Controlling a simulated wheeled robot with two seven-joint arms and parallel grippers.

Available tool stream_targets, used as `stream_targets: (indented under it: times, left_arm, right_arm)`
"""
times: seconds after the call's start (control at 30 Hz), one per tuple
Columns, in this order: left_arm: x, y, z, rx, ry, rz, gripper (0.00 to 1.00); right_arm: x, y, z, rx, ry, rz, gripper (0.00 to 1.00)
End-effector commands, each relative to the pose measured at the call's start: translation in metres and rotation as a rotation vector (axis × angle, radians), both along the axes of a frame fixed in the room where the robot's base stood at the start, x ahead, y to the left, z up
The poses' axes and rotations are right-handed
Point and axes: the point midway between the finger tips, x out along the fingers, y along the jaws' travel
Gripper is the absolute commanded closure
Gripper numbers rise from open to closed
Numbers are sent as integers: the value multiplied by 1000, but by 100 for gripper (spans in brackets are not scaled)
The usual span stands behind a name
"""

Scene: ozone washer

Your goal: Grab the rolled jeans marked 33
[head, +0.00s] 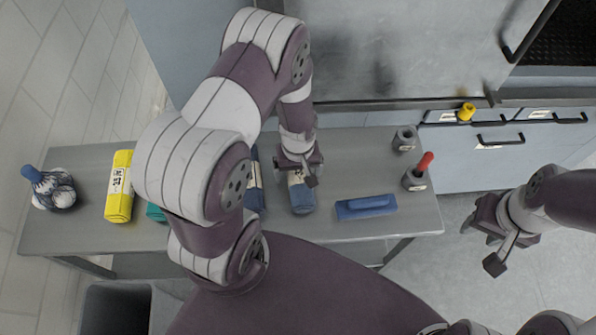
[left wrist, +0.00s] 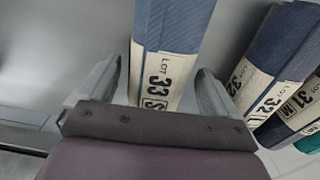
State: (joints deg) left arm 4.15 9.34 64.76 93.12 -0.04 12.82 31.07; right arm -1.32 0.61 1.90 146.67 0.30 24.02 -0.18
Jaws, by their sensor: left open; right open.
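The rolled jeans marked 33 (head: 302,197) are a blue roll with a cream label, lying on the grey table. In the left wrist view the roll (left wrist: 172,30) shows "LOT 33" on its label. My left gripper (head: 300,176) is over the far end of this roll. In the left wrist view its open fingers (left wrist: 159,70) are on either side of the labelled part, with a gap visible on both sides. My right gripper (head: 483,246) is open and empty, off to the right of the table, above the floor.
Rolls marked 32 (left wrist: 268,70) and 31 (left wrist: 296,112) lie beside it. A yellow roll (head: 119,188) and a blue-and-white bundle (head: 55,190) are at the left. A blue block (head: 366,207), a grey cup (head: 405,139) and a red-handled item (head: 416,177) are to the right.

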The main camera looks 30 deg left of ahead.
Motion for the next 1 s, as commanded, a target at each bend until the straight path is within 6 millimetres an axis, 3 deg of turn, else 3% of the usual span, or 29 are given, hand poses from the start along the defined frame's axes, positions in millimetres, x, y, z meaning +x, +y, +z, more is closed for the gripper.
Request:
stream_targets:
  times: [0.27,0.43,0.47,0.5,0.77,1.0]
  left_arm:
    - [0,0,-6,0,-1,-1,10]
    - [0,0,-6,1,-1,-1,65]
    - [0,0,-6,1,-1,-1,75]
    - [0,0,-6,0,-2,-1,78]
    - [1,0,-3,0,-2,-1,78]
    - [2,0,28,0,-7,-1,78]
  right_arm:
    - [0,0,0,0,1,0,57]
    - [0,0,0,0,1,0,57]
    - [0,0,0,0,1,0,57]
    - [0,0,0,0,1,0,57]
    - [0,0,-1,0,1,0,57]
    - [0,0,-7,0,1,0,57]
